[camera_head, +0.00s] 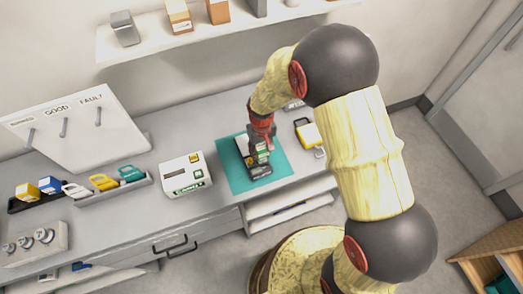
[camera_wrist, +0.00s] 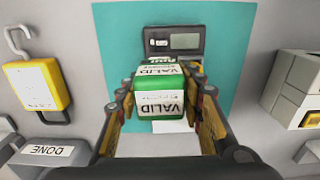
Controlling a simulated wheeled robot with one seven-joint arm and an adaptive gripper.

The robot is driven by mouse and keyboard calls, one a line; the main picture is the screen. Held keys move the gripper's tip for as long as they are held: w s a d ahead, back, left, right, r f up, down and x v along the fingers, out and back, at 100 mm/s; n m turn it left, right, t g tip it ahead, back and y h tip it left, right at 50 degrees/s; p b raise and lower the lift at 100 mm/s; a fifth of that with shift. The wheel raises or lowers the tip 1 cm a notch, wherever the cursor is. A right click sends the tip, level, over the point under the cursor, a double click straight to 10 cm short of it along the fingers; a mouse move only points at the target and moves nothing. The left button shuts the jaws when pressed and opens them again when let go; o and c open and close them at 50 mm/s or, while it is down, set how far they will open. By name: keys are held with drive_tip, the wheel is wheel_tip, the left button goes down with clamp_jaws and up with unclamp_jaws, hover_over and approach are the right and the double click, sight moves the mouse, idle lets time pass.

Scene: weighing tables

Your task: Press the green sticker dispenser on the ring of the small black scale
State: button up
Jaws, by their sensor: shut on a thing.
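My gripper (camera_head: 262,141) points down over the teal mat (camera_head: 228,172). In the wrist view my gripper (camera_wrist: 162,98) is shut on the green sticker dispenser (camera_wrist: 162,112), whose white labels read VALID. The dispenser shows as a small green and white block (camera_head: 262,155) in the head view. The small black scale (camera_head: 258,171) lies on the mat under it; its body with a grey display (camera_wrist: 185,41) shows beyond the dispenser in the wrist view. The dispenser hides most of the scale's ring. I cannot tell whether dispenser and scale touch.
A yellow hook scale (camera_wrist: 36,84) and a grey DONE tray (camera_wrist: 50,151) lie beside the mat. A white box (camera_head: 186,175) stands on its other side. A rack (camera_head: 112,190) of coloured devices and a GOOD/FAULTY board (camera_head: 80,130) are at left. A shelf (camera_head: 150,38) runs above.

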sight(261, 146)
drive_tip(key=shift+f+b, duration=0.4)
drive_tip(key=shift+f, duration=0.2)
idle(1.1)
drive_tip(key=shift+r, duration=0.1)
drive_tip(key=shift+r+p, duration=2.15)
drive_tip(key=shift+r, duration=1.3)
